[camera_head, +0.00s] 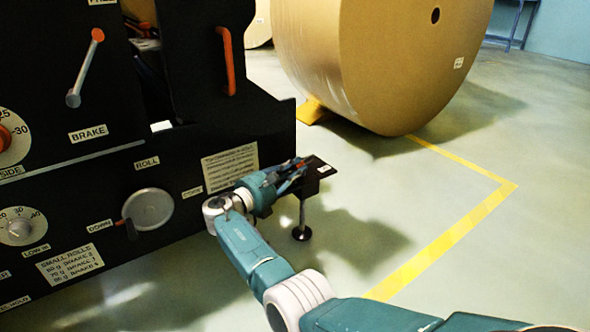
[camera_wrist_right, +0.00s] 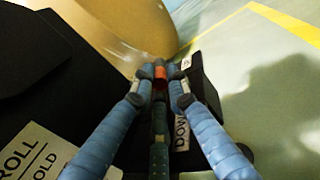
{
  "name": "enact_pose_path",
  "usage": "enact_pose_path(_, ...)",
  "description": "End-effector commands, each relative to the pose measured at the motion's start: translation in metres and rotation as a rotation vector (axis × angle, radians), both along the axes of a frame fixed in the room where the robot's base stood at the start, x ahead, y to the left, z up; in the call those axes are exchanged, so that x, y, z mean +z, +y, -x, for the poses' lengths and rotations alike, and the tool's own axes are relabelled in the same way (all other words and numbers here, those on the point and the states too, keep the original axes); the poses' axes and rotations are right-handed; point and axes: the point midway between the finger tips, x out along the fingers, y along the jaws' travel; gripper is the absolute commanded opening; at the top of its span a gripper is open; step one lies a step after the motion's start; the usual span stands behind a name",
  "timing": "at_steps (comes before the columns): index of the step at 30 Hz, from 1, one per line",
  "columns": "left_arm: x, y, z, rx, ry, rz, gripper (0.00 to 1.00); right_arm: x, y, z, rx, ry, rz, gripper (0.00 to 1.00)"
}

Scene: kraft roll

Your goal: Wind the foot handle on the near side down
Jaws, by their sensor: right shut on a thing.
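The foot handle has a red grip; a little of the red shows between my fingers in the right wrist view (camera_wrist_right: 159,74), and most of it is hidden. My right gripper (camera_head: 299,165) reaches over a black bracket (camera_head: 319,174) at the machine's near corner, shut on the handle. In the right wrist view its blue fingers (camera_wrist_right: 160,75) close around the red part. A foot (camera_head: 302,232) on a thin dark rod hangs below the bracket; I cannot tell whether its round pad touches the floor. A "DOWN" label (camera_wrist_right: 181,131) lies beside the fingers. My left gripper is out of view.
The black machine (camera_head: 262,127) stands on the left, with a brake lever (camera_head: 85,68), a roll knob (camera_head: 148,209) and dials. A large kraft roll (camera_head: 375,60) stands behind the bracket on a yellow chock (camera_head: 311,111). Floor to the right, with a yellow line (camera_head: 440,243), is clear.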

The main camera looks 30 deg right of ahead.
Motion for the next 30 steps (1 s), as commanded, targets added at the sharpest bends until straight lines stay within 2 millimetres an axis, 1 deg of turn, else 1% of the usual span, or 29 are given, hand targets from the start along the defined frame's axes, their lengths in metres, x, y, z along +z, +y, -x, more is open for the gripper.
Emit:
enact_pose_path(1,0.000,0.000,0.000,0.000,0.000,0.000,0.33,-0.002,0.000,0.000,0.002,0.002,-0.002,0.00)
enact_pose_path(2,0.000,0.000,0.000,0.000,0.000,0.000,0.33,-0.002,0.000,0.000,0.002,0.002,-0.002,0.16)
enact_pose_path(4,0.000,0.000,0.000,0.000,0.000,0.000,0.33,-0.002,0.000,0.000,0.002,0.002,-0.002,0.30)
enact_pose_path(5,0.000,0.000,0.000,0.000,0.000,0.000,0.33,-0.001,0.000,0.000,0.002,0.002,-0.002,0.33)
enact_pose_path(13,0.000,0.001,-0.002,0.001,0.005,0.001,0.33,-0.001,0.000,0.000,0.001,0.000,-0.001,0.33)
enact_pose_path(17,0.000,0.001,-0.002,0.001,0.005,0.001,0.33,-0.001,0.008,0.003,0.001,0.000,-0.001,0.33)
enact_pose_path(20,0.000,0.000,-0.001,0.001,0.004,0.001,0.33,-0.001,0.025,0.007,0.004,-0.001,-0.001,0.33)
enact_pose_path(27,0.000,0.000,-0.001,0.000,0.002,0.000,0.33,-0.001,0.074,0.024,0.005,0.001,-0.002,0.33)
enact_pose_path(30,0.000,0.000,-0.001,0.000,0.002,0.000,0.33,-0.002,0.091,0.030,0.004,0.001,-0.003,0.33)
